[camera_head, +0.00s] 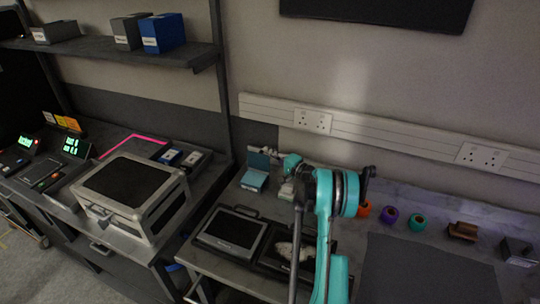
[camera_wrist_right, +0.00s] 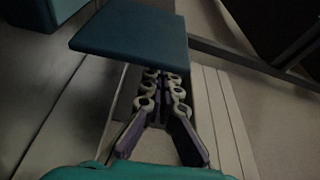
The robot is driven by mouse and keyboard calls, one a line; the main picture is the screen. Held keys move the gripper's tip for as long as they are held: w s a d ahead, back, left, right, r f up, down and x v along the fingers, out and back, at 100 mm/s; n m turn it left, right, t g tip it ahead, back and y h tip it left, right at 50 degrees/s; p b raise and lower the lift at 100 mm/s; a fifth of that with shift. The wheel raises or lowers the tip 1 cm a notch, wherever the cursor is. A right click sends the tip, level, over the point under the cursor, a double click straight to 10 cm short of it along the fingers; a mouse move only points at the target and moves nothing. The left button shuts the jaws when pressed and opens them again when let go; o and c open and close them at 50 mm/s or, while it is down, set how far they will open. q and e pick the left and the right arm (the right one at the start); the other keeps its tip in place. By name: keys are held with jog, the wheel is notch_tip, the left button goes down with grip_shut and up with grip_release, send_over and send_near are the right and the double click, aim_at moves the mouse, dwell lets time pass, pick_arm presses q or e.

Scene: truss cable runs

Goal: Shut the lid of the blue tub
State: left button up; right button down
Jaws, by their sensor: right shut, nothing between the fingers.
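The blue tub (camera_head: 253,181) stands on the bench near the wall, left of my right arm. Its lid (camera_head: 258,161) is open and stands up at the tub's back edge. My right gripper (camera_head: 267,151) reaches in from the right, close behind the raised lid. In the right wrist view the lid (camera_wrist_right: 130,28) is a flat blue-teal panel in front of the fingers, hiding their tips. The right gripper (camera_wrist_right: 160,90) is shut with nothing seen between its fingers. Whether it touches the lid I cannot tell. Part of the tub (camera_wrist_right: 48,12) shows at the top left. My left gripper is not in view.
A dark-screened case (camera_head: 232,232) lies in front of the tub. Purple (camera_head: 389,215) and teal (camera_head: 417,223) rolls and a brown block (camera_head: 462,231) stand to the right. A silver-edged case (camera_head: 125,190) is at left. A socket rail (camera_head: 390,133) runs along the wall behind.

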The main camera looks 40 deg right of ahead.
aim_at(261, 156)
jog(key=shift+s+a+r+n+t+b, duration=0.15)
jog(key=shift+s+a+n+b, duration=0.35)
jog(key=shift+a, duration=0.25)
jog(key=shift+s+a+r+n+t+b, duration=0.1)
jog(key=shift+s+a+n+b, duration=0.2)
jog(key=shift+a+b, duration=0.35)
jog(key=shift+s+a+r+n+t+b, duration=0.15)
jog(key=shift+s+a+n+b, duration=0.3)
jog(key=shift+a, duration=0.35)
jog(key=shift+s+a+f+b, duration=0.2)
jog(key=shift+a+b, duration=0.15)
jog(key=shift+a, duration=0.15)
jog(key=shift+s+a+f+b, duration=0.15)
jog(key=shift+s+a+b, duration=0.1)
jog(key=shift+a+b, duration=0.2)
jog(key=shift+s+a+f+b, duration=0.2)
jog(key=shift+a+b, duration=0.1)
jog(key=shift+a, duration=0.25)
